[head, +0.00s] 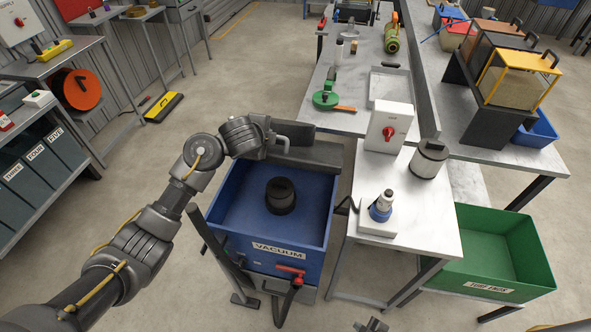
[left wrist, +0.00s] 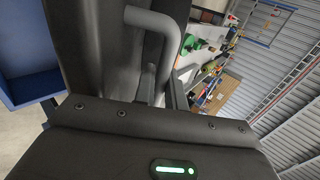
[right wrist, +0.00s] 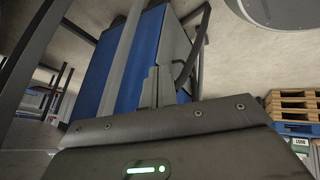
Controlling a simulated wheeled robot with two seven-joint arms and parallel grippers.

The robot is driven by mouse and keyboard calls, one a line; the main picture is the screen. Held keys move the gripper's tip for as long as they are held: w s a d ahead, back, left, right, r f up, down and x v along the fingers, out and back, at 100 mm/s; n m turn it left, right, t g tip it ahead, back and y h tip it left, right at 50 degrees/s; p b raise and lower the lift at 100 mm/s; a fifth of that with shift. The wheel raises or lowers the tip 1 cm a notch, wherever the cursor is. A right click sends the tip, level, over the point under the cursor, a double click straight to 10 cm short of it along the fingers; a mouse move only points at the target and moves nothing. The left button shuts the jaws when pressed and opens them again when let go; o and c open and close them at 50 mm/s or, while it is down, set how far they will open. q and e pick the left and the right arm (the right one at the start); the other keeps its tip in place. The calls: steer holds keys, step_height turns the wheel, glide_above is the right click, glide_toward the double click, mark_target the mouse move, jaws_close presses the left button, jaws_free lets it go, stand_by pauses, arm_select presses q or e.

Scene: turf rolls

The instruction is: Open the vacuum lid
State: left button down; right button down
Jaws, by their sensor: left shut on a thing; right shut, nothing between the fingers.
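The vacuum (head: 228,222) is a blue box labelled VACUUM, with a black round fitting (head: 281,194) inside and a red-handled valve (head: 291,270) on its front. Its dark lid (head: 318,156) stands raised along the back edge, so the blue interior shows. My left gripper (head: 274,141) is at the lid and shut on its grey bent handle (left wrist: 158,32), which fills the left wrist view between dark fingers.
A shelf with dark bins (head: 40,160) is at the left. Floor between is clear.

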steer(key=w+a+r+n+t+y, duration=0.2)
steer(key=w+a+r+n+y, duration=0.2)
steer(key=w+r+n, duration=0.5)
steer(key=w+a+r+n+t+y, duration=0.2)
steer(key=w+a+r+n+y, duration=0.35)
steer(key=r, duration=0.55)
steer(key=w+r+n+g+y, duration=0.1)
steer(key=w+r+n+y, duration=0.3)
steer(key=r+n, duration=0.55)
steer(key=w+r+n+y, duration=0.2)
steer(key=w+r+n, duration=0.4)
steer(key=r, duration=0.7)
arm_select(q)
steer(key=shift+a, duration=0.1)
arm_select(e)
steer(key=w+d+r+x, duration=0.1)
steer(key=x, duration=1)
steer(key=shift+w+a+r, duration=0.2)
steer(key=shift+w+r, duration=0.1)
steer(key=shift+r, duration=0.15)
steer(key=shift+h, duration=0.25)
